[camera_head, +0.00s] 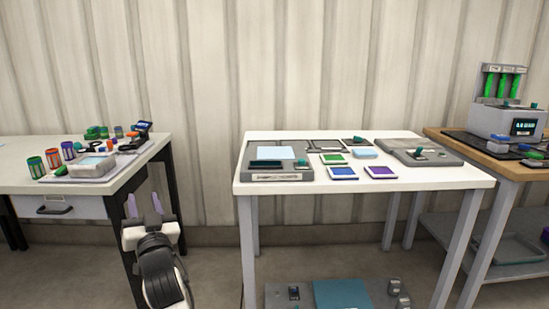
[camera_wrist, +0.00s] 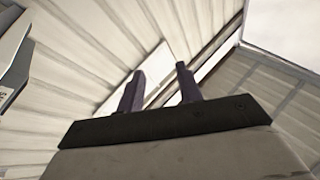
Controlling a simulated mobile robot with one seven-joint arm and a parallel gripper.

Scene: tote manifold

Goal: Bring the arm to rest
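My gripper (camera_head: 145,205) is at the lower left of the head view, in the gap between the left table and the middle table. Its two purple-grey fingers point up and stand apart with nothing between them. In the wrist view the gripper (camera_wrist: 159,84) also shows its two fingers spread and empty, with the wall behind them. It touches nothing that I can see.
The left table (camera_head: 140,160) holds cups, a grey tray and small parts. The middle white table (camera_head: 410,177) carries grey stations and coloured tiles. A wooden table (camera_head: 480,160) with a green-tubed device (camera_head: 505,110) stands right. A low shelf (camera_head: 380,290) lies under the middle table.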

